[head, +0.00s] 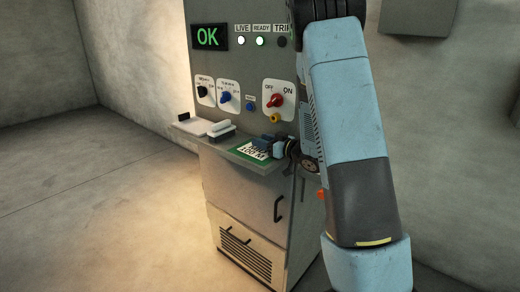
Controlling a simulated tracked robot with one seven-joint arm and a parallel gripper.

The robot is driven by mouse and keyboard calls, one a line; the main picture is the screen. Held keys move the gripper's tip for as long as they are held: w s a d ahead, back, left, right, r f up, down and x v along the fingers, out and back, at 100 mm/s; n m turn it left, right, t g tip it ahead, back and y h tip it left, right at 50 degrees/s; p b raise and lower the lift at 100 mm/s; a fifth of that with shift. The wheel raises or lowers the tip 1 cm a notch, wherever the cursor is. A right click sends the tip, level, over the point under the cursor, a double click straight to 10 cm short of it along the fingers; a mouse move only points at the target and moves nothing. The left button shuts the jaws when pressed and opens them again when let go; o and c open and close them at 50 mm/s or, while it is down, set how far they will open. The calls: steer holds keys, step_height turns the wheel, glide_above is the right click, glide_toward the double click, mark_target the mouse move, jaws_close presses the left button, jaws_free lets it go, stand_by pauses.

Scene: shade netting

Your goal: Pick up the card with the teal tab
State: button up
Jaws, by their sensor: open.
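A green card (241,154) with a white label (254,152) in black print lies on the right part of the narrow shelf (262,167) of the grey cabinet. Dark blue parts sit at its back edge, and no teal tab can be made out for certain. My gripper (279,148) is low over the shelf's right end, close beside the card. It is small here and partly hidden by my own arm. The jaws are open; whether they touch the card or stand around any part of it cannot be told.
White and grey items (219,129) lie on the shelf's left part, with a small black piece (184,117). Above are a red switch (276,100), a blue knob (225,98), a black knob (202,91) and a green OK display (208,37). The floor at left is clear.

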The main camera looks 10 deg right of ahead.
steer(key=shift+w+a, duration=0.1)
steer(key=shift+w, duration=0.05)
steer(key=shift+c, duration=0.3)
jaws_close()
steer(key=shift+r, duration=0.1)
